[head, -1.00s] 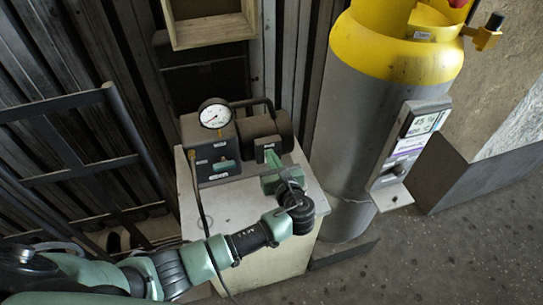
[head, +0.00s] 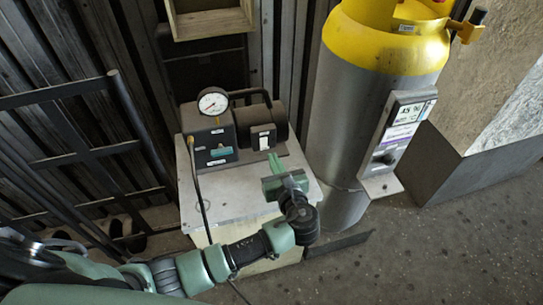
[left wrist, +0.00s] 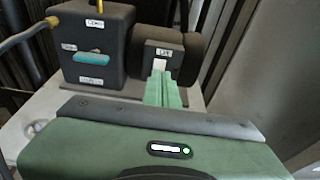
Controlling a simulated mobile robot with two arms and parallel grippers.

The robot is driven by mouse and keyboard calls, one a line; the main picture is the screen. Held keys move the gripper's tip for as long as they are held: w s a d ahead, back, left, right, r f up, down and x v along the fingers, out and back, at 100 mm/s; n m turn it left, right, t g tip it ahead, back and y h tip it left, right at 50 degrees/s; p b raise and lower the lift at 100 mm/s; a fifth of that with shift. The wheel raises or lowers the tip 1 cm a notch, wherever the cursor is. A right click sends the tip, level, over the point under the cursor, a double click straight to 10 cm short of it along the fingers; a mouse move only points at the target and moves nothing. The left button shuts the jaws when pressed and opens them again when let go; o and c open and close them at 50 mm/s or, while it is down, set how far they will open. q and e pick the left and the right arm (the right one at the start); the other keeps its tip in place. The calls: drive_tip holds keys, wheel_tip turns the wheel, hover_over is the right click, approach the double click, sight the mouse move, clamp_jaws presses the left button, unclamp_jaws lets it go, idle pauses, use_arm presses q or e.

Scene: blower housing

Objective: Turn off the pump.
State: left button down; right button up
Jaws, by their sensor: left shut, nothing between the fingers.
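The pump is a dark unit on a pale cabinet. It has a box (head: 213,138) with a round white gauge (head: 213,102) and a black cylindrical motor (head: 250,118). On the motor's front is a small switch box (head: 262,138) with a pale switch and label; it also shows in the left wrist view (left wrist: 148,58). Which way the switch is set is too small to tell. My left gripper (head: 274,160) is shut and empty, its green fingertips just in front of and below the switch box. In the left wrist view the fingertips (left wrist: 160,80) overlap its lower part; contact cannot be told.
A grey cylinder with a yellow top (head: 355,110) and a display panel (head: 405,130) stands right of the cabinet (head: 210,212). A black metal frame (head: 95,155) stands left. A wooden box (head: 212,24) hangs behind.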

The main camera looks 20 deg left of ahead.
use_arm(q)
drive_tip(key=shift+r+v, duration=0.2)
drive_tip(key=shift+v, duration=0.85)
drive_tip(key=shift+r+v, duration=0.15)
drive_tip(key=shift+v, duration=0.95)
drive_tip(key=shift+w, duration=0.1)
